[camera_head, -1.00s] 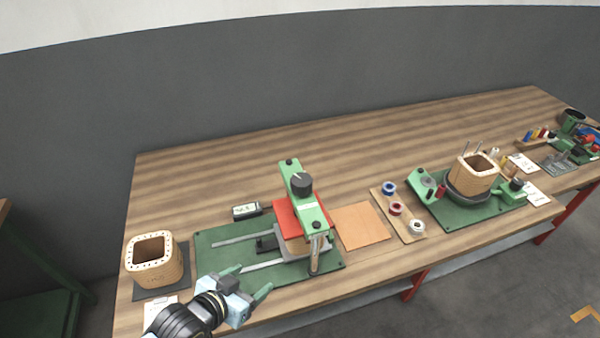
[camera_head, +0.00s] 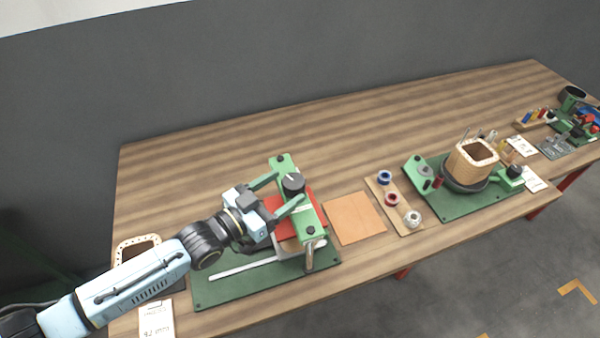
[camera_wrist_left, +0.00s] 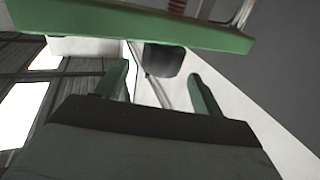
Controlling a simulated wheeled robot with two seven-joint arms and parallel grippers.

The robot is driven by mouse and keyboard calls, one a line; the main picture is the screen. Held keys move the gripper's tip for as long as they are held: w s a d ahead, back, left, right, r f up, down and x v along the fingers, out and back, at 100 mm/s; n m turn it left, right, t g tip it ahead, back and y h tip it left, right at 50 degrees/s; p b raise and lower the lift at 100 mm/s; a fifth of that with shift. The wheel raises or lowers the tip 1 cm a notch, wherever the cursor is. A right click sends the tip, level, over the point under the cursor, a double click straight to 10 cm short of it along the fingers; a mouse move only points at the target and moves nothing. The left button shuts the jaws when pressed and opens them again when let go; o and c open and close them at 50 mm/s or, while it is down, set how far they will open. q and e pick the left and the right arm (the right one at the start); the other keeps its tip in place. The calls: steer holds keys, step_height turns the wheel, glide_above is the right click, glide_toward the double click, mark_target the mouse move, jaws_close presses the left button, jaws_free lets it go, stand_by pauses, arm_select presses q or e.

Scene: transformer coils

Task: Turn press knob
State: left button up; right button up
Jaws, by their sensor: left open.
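The press knob (camera_head: 293,184) is a dark round knob on top of the green press bar (camera_head: 306,220). My left gripper (camera_head: 290,188) is open, with one green finger on either side of the knob in the head view. In the left wrist view the dark knob (camera_wrist_left: 163,60) shows against the green bar (camera_wrist_left: 130,25), between and just past the two fingertips (camera_wrist_left: 159,69). I cannot tell whether either finger touches it. The red plate (camera_head: 318,207) of the press lies under the bar. My right gripper is not in view.
My left arm covers part of the green base mat (camera_head: 210,293) and of the square wooden coil form (camera_head: 137,243) at left. An orange sheet (camera_head: 355,218) and a spool board (camera_head: 402,220) lie to the right of the press. The table's back area is clear.

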mark_target(300, 177)
arm_select(q)
steer(key=x, duration=0.5)
steer(key=shift+w+d, duration=0.25)
steer(key=shift+d, duration=0.05)
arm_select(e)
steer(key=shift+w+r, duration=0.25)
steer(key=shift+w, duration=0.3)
arm_select(q)
steer(key=shift+c, duration=0.5)
steer(key=c, duration=0.9)
steer(key=m+g+h+b, duration=0.1)
steer(key=b, duration=0.1)
steer(key=shift+f+g+b, duration=0.15)
steer(key=shift+g+b, duration=0.15)
steer(key=shift+b, duration=0.05)
steer(key=shift+s+d+m+g+h+b, duration=0.1)
steer(key=shift+s+m+g+h+b, duration=0.05)
steer(key=shift+m+g+h+b, duration=0.45)
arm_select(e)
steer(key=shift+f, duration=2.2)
arm_select(q)
steer(key=o, duration=1)
steer(key=b+v, duration=0.1)
steer(key=v, duration=1.2)
steer(key=shift+a+r+b, duration=0.2)
steer(key=shift+r+b, duration=0.1)
steer(key=shift+r, duration=0.05)
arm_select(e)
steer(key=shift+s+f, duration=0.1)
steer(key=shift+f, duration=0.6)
